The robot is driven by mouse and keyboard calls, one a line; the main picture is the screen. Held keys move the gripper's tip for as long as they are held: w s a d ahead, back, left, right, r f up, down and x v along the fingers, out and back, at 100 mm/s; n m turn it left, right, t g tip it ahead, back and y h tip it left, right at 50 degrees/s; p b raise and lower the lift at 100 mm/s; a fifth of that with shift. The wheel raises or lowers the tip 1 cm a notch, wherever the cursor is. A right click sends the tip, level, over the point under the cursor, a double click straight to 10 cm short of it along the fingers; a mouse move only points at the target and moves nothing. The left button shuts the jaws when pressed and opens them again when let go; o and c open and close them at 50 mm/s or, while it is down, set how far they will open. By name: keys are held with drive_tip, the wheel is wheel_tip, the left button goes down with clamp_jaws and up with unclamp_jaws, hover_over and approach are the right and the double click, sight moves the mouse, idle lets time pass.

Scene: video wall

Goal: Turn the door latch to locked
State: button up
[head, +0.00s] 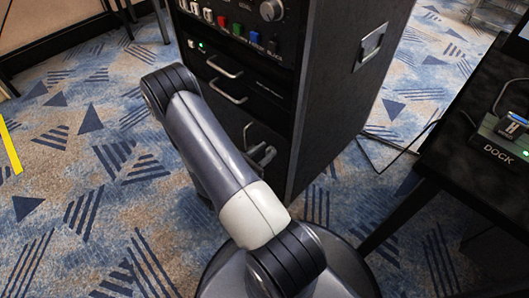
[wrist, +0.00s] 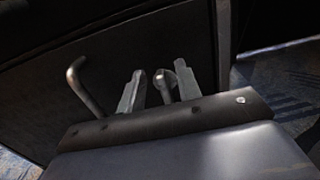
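The door latch (wrist: 164,88) is a small grey metal lever on the dark lower door (wrist: 120,62) of the rack cabinet. In the wrist view its lever points mostly down the picture. My gripper (wrist: 160,71) is open at the latch, with one grey finger on each side of it. A gap shows between the left finger and the lever; the right finger is very close, and I cannot tell whether it touches. In the head view my gripper (head: 262,155) is small, partly behind my arm, at the cabinet's lower front, and the latch cannot be made out.
A bent door handle (wrist: 86,88) sticks out left of my gripper. Above the door, the cabinet (head: 338,100) has drawer handles (head: 228,92) and coloured buttons (head: 238,30). A black table with a dock (head: 502,140) stands at right. Carpet (head: 80,190) is open at left.

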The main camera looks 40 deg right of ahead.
drive_tip(key=shift+d, duration=0.15)
clamp_jaws()
idle(0.4)
